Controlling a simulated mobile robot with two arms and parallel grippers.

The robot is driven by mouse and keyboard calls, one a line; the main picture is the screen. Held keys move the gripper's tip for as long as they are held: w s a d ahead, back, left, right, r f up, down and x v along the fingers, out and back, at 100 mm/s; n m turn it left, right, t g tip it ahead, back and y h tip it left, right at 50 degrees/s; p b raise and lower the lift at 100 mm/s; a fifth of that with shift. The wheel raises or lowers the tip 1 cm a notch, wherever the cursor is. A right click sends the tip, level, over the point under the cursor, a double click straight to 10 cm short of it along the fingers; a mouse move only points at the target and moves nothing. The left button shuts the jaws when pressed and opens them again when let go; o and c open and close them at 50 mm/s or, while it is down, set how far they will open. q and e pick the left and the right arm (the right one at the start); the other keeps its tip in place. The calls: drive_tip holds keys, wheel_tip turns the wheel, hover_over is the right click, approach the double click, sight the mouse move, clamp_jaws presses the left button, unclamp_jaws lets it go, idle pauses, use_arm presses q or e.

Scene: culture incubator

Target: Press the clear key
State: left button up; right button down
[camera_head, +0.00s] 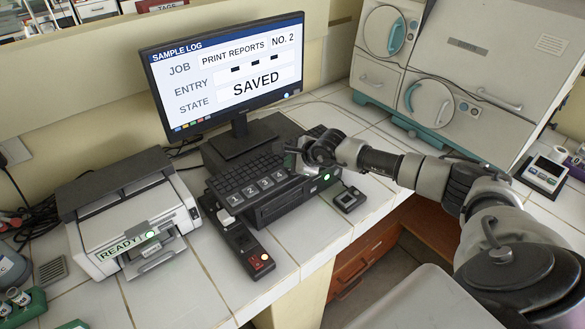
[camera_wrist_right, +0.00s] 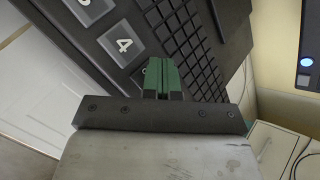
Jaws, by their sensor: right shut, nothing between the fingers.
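The black keyboard (camera_head: 228,181) lies below the monitor, with large keys numbered 1 to 4 along its front. The 4 key (camera_wrist_right: 123,45) shows clearly in the right wrist view. A further key beside it is mostly hidden by my fingers, so I cannot read its label as the clear key. My right gripper (camera_head: 293,161) is over the right end of the number row. Its green fingers (camera_wrist_right: 174,78) are shut and empty; contact with a key cannot be told. My left gripper is out of view.
A printer (camera_head: 133,215) showing READY stands at the left. A small device with a red-lit button (camera_head: 258,262) lies in front of the keyboard, and a small black box (camera_head: 348,199) lies right of it. White incubators (camera_head: 465,70) stand at the back right.

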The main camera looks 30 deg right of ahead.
drive_tip(key=shift+r+p, duration=0.35)
drive_tip(key=shift+r, duration=0.4)
drive_tip(key=shift+r, duration=0.1)
drive_tip(key=shift+r+p, duration=1.35)
drive_tip(key=shift+r, duration=1.05)
drive_tip(key=shift+a, duration=0.1)
